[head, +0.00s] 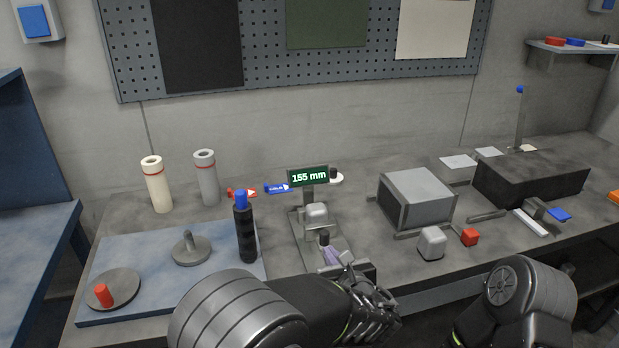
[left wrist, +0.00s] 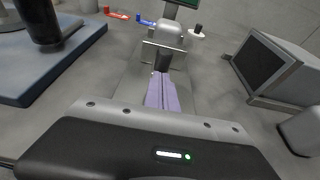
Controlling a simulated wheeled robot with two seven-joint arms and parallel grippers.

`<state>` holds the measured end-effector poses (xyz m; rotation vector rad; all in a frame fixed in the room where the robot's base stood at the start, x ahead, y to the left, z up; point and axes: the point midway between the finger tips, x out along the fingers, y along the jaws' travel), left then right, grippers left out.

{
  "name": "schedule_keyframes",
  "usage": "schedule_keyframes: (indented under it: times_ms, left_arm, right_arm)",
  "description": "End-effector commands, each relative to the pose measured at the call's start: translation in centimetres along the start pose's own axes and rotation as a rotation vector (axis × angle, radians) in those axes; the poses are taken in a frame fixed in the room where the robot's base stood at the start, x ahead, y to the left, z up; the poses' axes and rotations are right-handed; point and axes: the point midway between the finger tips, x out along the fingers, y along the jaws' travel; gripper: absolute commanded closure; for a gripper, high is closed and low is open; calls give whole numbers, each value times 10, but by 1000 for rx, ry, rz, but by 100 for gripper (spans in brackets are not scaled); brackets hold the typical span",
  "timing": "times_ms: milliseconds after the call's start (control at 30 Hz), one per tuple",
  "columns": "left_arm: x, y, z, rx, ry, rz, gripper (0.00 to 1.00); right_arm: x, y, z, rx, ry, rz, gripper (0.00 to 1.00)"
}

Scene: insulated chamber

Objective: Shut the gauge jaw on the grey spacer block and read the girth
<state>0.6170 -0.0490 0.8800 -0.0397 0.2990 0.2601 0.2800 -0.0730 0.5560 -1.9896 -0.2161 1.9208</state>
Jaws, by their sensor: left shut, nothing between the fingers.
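The gauge has a dark green display (head: 308,176) that reads 155 mm. A light grey block (head: 316,213) with rounded edges sits on its bed; it also shows in the left wrist view (left wrist: 170,32). The gauge jaw has a dark upright handle (head: 324,238), and this handle shows in the left wrist view (left wrist: 163,61) on the near side of the block. A gap between jaw and block is hard to judge. My left gripper (head: 328,252) is shut and empty, its lavender fingertips (left wrist: 160,76) right by the handle's near side; contact is unclear.
A blue board (head: 140,262) with a dark post (head: 245,234) lies left. Two upright rolls stand behind it. My right arm shows at lower right.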

Motion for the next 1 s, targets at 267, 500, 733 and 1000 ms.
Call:
schedule_keyframes:
  times_ms: [267, 500, 733, 1000]
  left_arm:
    - [12, 0, 3, 1, 0, 0, 100]
    - [14, 1, 5, 0, -2, 2, 100]
    - [4, 2, 3, -1, -4, 3, 100]
    - [-13, 2, -3, 0, -2, 1, 100]
  right_arm:
    - [2, 1, 0, 0, 0, 0, 100]
    - [2, 1, 0, 0, 0, 0, 100]
    - [3, 1, 0, 0, 0, 0, 100]
    - [3, 1, 0, 0, 0, 0, 100]
